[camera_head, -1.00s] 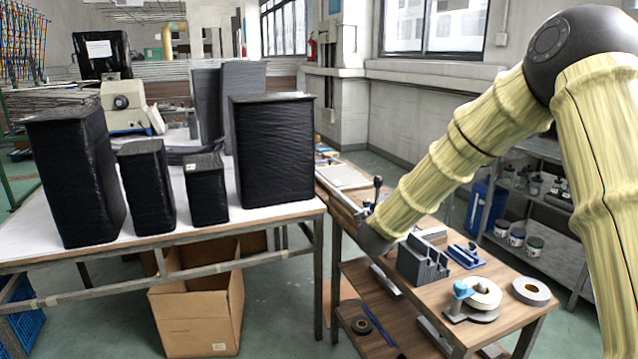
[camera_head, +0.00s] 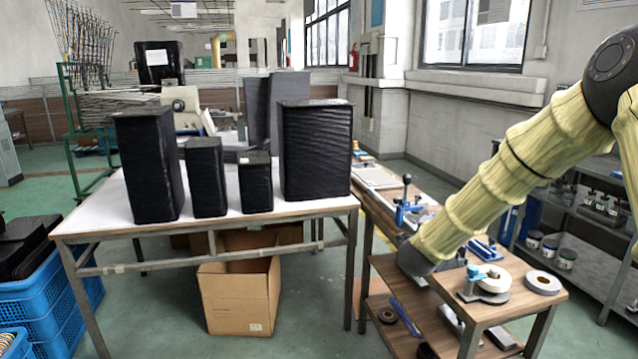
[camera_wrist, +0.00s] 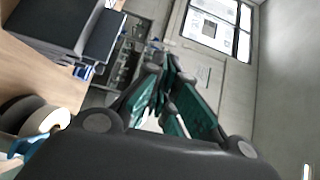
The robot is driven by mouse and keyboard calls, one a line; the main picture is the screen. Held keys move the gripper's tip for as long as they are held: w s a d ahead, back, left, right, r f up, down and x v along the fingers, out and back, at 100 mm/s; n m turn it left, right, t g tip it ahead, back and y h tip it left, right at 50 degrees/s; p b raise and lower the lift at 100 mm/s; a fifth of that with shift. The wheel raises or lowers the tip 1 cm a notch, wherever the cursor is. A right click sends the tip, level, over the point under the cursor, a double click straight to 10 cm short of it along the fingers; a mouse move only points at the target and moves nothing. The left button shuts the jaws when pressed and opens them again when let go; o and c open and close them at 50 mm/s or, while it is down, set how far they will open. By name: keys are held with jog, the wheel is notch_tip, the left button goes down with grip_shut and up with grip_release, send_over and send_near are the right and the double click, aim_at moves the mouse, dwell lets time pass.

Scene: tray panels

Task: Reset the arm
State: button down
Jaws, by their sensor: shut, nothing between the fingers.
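My arm in its yellow ribbed sleeve (camera_head: 505,180) comes in from the right in the head view. It slants down to a dark grey end piece (camera_head: 415,260) over the wooden workbench (camera_head: 525,310). The fingers are not distinguishable in the head view. In the wrist view my gripper (camera_wrist: 163,75) has dark links and green pads. Its fingers are together, with nothing seen between them.
Several black wrapped blocks (camera_head: 316,150) stand on the white-topped table (camera_head: 100,203) to the left. A tape roll (camera_head: 543,283) lies on the bench beside a tape dispenser (camera_head: 485,285). A cardboard box (camera_head: 238,298) and blue crates (camera_head: 60,305) are on the floor.

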jog(key=s+a+f+n+g+y+p, duration=0.3)
jog(key=s+f+n, duration=0.45)
jog(key=f, duration=0.75)
jog(key=s+a+f+n+g+y+p, duration=0.2)
jog(key=s+a+f+n+y, duration=0.25)
jog(key=s+f, duration=0.85)
jog(key=s+a+f+n+g+p, duration=0.2)
jog(key=s+f+n+g, duration=0.3)
jog(key=s+f, duration=0.8)
jog(key=s+n+g+y+p, duration=0.1)
jog(key=s+n+g, duration=0.4)
jog(key=s, duration=2)
jog(key=shift+a+f+n+p, duration=0.25)
jog(key=shift+n+p, duration=0.35)
jog(key=shift+p, duration=0.25)
jog(key=c, duration=2.2)
grip_release()
jog(key=shift+r+y, duration=0.1)
jog(key=shift+y, duration=0.15)
